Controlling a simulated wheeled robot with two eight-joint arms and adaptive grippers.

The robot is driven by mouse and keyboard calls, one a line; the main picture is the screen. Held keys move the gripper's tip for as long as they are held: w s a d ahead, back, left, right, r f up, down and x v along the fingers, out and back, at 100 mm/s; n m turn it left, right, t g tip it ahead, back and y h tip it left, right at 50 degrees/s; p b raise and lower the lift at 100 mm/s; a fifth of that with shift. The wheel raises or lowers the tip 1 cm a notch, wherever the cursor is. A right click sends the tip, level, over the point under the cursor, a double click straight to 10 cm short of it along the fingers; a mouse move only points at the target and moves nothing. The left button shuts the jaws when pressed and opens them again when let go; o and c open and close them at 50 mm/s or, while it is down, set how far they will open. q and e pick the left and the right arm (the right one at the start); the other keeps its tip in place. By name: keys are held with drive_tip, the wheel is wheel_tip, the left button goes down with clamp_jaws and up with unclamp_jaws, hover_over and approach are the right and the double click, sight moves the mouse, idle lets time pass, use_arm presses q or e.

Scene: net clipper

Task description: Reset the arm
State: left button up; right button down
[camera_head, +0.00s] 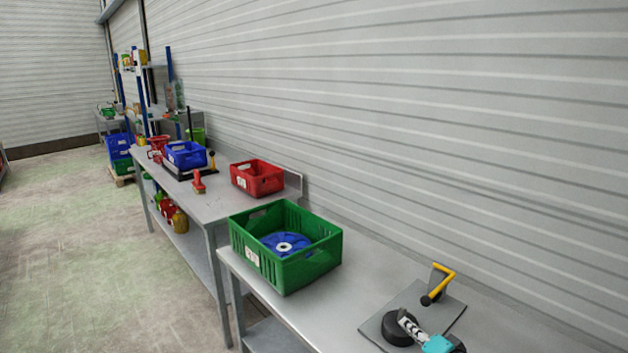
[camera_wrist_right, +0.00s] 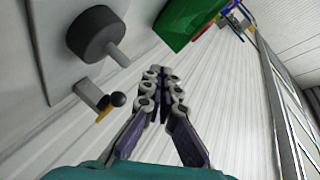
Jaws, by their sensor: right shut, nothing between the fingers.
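My right gripper (camera_head: 405,322) comes in at the bottom right of the head view, with its teal body low in the frame. In the right wrist view its fingers (camera_wrist_right: 161,72) are together with nothing between them. A grey plate (camera_head: 447,313) lies on the near table. It carries a black round part (camera_head: 394,332) and a bent yellow handle (camera_head: 442,270) with a black ball end. The gripper overlaps the black part in the head view; in the wrist view the black part (camera_wrist_right: 92,32) and handle (camera_wrist_right: 103,114) are apart from the fingers. My left gripper is not in view.
A green crate (camera_head: 313,262) with a blue disc (camera_head: 272,243) inside stands on the near table (camera_head: 345,300). A farther table holds a red crate (camera_head: 257,180) and a blue crate (camera_head: 184,157). A grey ribbed wall (camera_head: 400,100) runs behind. The floor at left is clear.

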drive_tip(key=s+a+f+n+g+h, duration=0.1)
drive_tip(key=s+a+n+g, duration=0.55)
drive_tip(key=s, duration=0.65)
drive_tip(key=s+f+n+h, duration=0.2)
drive_tip(key=s+h, duration=0.1)
drive_tip(key=s, duration=0.7)
drive_tip(key=shift+s+d+f, duration=0.25)
drive_tip(key=shift+s, duration=0.1)
drive_tip(key=shift+g, duration=0.25)
